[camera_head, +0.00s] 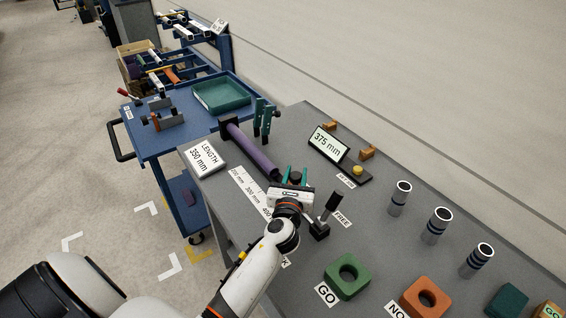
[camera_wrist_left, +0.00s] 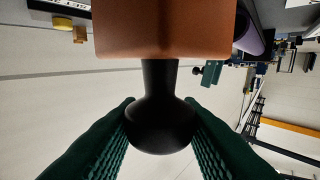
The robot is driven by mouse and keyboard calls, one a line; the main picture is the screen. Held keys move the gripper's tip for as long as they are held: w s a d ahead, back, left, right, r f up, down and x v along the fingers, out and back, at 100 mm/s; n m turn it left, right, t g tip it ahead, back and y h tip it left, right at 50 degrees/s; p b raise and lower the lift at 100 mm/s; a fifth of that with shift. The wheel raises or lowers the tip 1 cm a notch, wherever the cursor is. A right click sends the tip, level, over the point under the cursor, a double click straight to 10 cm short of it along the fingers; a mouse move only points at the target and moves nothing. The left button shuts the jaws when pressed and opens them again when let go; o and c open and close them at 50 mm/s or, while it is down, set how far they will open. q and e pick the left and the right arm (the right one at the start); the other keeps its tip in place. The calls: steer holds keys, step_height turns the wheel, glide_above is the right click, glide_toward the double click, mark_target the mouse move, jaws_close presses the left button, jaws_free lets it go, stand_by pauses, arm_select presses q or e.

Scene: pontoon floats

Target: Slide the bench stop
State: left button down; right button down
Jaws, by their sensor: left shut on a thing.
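The bench stop shows in the left wrist view as an orange-brown block (camera_wrist_left: 165,28) with a black knob (camera_wrist_left: 160,125). My left gripper (camera_head: 295,176) has its green fingers shut on that knob. In the head view the gripper and wrist hide most of the stop, at the near end of the purple tube (camera_head: 252,149). The length scale (camera_head: 250,192) runs beside the tube. The display (camera_head: 328,144) reads 375 mm, and the card (camera_head: 205,158) reads LENGTH 350 mm. The black lever (camera_head: 331,205) stands upright near the FREE label (camera_head: 343,219). My right gripper is not in view.
A green GO block (camera_head: 347,290) and an orange NO block (camera_head: 424,310) with holes sit at the front. Several short metal tubes (camera_head: 436,226) stand at the right. A yellow button (camera_head: 357,170) is by the display. A blue cart (camera_head: 190,140) adjoins the bench's far end.

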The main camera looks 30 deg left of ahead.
arm_select(q)
steer(key=d, duration=0.1)
steer(key=s+d, duration=0.1)
steer(key=shift+d, duration=0.3)
steer(key=c, duration=1)
jaws_free()
steer(key=shift+a, duration=0.1)
steer(key=shift+c, duration=0.2)
